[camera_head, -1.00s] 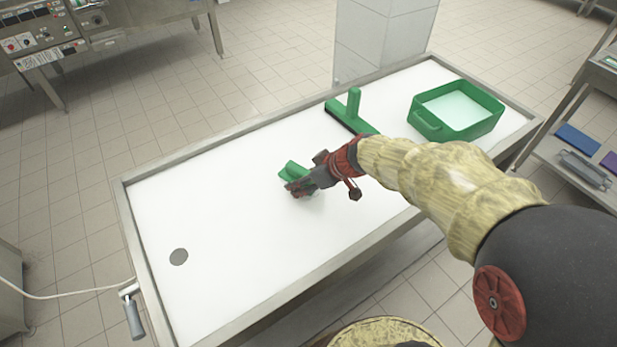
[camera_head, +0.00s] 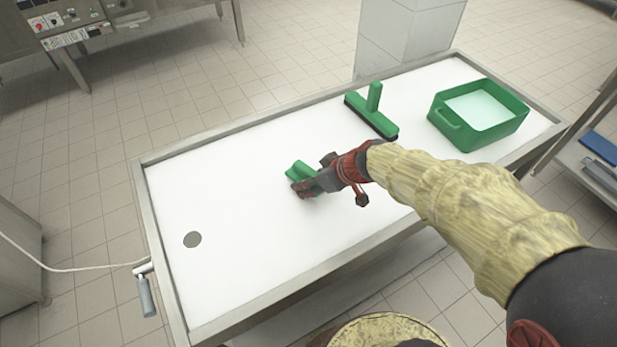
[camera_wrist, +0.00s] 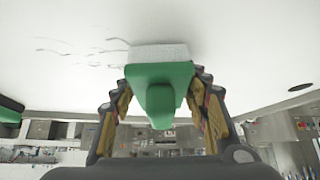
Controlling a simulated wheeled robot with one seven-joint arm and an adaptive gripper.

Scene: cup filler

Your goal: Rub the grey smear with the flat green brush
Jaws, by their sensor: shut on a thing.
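My gripper (camera_head: 303,187) is shut on the flat green brush (camera_head: 300,171) over the middle of the white table. In the wrist view the green brush (camera_wrist: 160,85) sits between both fingers, its pale bristle block (camera_wrist: 158,53) facing the white surface. I cannot tell whether the bristles press on the surface or hover just above it. Thin grey squiggly marks, which look like the grey smear (camera_wrist: 75,50), lie left of the bristles in the wrist view and reach close to them. In the head view I cannot make out the smear; my arm covers part of the table.
A green squeegee (camera_head: 370,115) with an upright handle stands at the back of the table (camera_head: 240,280). A green tub (camera_head: 463,137) with pale liquid stands at the far right. A dark round spot (camera_head: 192,239), perhaps a drain, is at the left. The table has a raised metal rim.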

